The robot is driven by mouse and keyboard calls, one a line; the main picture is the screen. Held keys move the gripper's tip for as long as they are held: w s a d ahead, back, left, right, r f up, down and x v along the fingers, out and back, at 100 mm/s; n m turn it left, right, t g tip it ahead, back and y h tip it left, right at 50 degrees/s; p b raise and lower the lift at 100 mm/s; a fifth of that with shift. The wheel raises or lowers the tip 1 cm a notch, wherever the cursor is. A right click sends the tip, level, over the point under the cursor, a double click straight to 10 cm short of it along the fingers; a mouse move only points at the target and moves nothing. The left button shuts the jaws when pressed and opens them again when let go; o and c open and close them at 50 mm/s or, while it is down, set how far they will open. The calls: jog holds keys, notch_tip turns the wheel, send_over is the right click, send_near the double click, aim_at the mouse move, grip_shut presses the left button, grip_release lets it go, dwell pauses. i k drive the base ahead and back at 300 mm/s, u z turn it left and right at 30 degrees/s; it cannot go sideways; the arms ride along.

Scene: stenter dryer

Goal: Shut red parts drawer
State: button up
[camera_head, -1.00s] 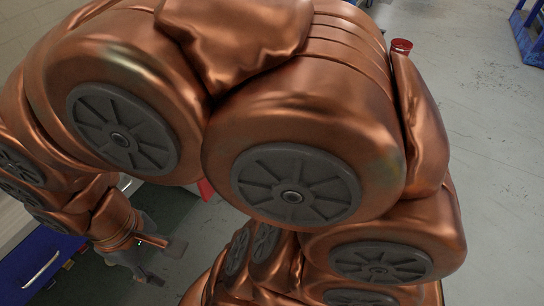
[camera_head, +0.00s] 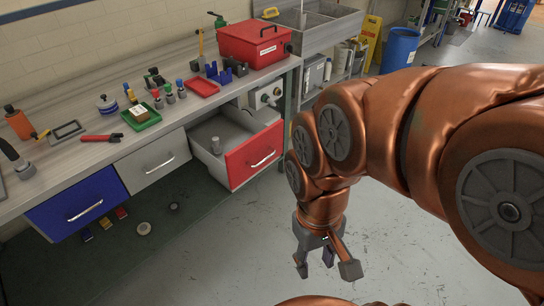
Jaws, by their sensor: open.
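The red parts drawer (camera_head: 254,155) is pulled out from under the workbench, with its red front and silver handle facing the open floor. My gripper (camera_head: 328,268) is open and empty, pointing down over the bare floor. In the picture it is to the right of and below the drawer front, apart from it.
A blue-fronted drawer (camera_head: 78,204) and a grey-fronted drawer (camera_head: 152,163) sit to the left under the workbench (camera_head: 60,165). A red toolbox (camera_head: 254,43), a green tray (camera_head: 141,117) and several tools lie on top. The floor before the red drawer is clear.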

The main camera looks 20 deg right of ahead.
aim_at(249, 144)
jog(key=u, duration=0.4)
jog(key=i, duration=1.05)
jog(key=z, duration=0.75)
jog(key=i, duration=0.25)
jog(key=z, duration=2.05)
jog(key=k, duration=1.05)
jog(key=u, duration=1.6)
jog(key=i, duration=0.5)
jog(key=z, duration=0.05)
